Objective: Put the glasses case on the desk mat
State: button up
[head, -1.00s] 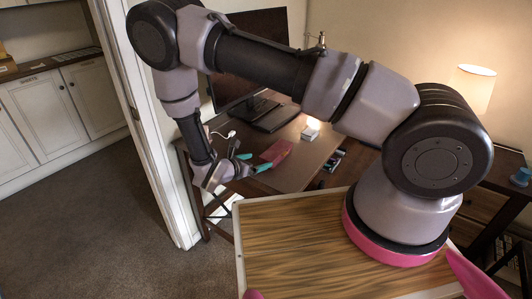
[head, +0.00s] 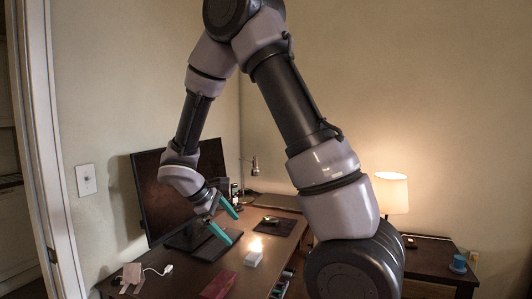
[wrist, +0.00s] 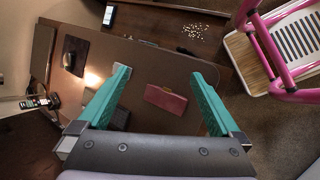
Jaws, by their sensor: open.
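A dark red, flat oblong case (head: 218,286), which I take as the glasses case, lies on the near part of the desk. The wrist view shows it (wrist: 165,99) whole, with a small clasp on one long edge. A dark rectangular mat (head: 286,229), probably the desk mat, lies farther back with a small object on it; it also shows at upper left in the wrist view (wrist: 82,48). My gripper (head: 234,230) is open and empty above the desk. In the wrist view, the case appears between the teal fingers (wrist: 160,75), with no contact visible.
A white box (head: 253,254) stands between case and mat. A large monitor (head: 160,200) stands at left, close to my wrist. A white cable item (head: 160,270) and pale card-like things (head: 131,276) lie front left. A lit lamp (head: 391,193) is at right.

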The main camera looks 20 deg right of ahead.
jog(key=s+d+r+m+t+y, duration=0.2)
jog(key=s+r+m, duration=0.5)
jog(key=r, duration=0.5)
jog(key=s+d+r+m+t+y, duration=0.3)
jog(key=s+r+m+y, duration=0.4)
jog(key=r, duration=0.5)
jog(key=shift+s+m+t, duration=0.5)
jog(key=shift+s, duration=0.55)
